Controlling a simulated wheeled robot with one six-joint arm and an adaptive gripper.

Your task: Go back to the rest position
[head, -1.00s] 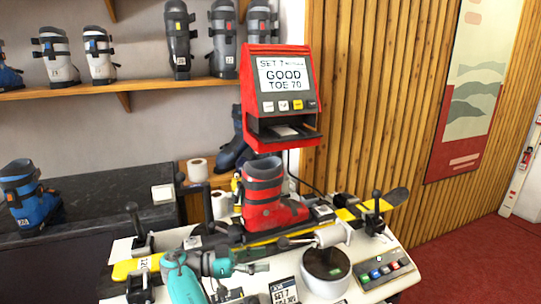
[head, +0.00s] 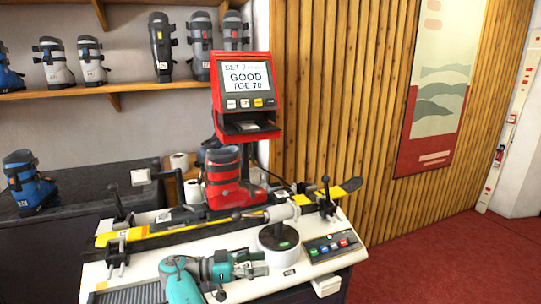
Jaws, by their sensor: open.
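My gripper (head: 258,264) is in the lower middle of the head view, at the end of my teal arm, over the front of the white bench (head: 130,274). It is open and I see nothing between its fingers. The red display unit (head: 243,98) behind the boot reads "GOOD" and "TOE 70".
A round dark-topped device (head: 279,238) and a button panel (head: 331,246) are right of my gripper. Clamp levers (head: 116,204) stand by the ski. A blue boot (head: 27,186) sits on the dark counter at left. Red carpet (head: 440,262) is clear at right.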

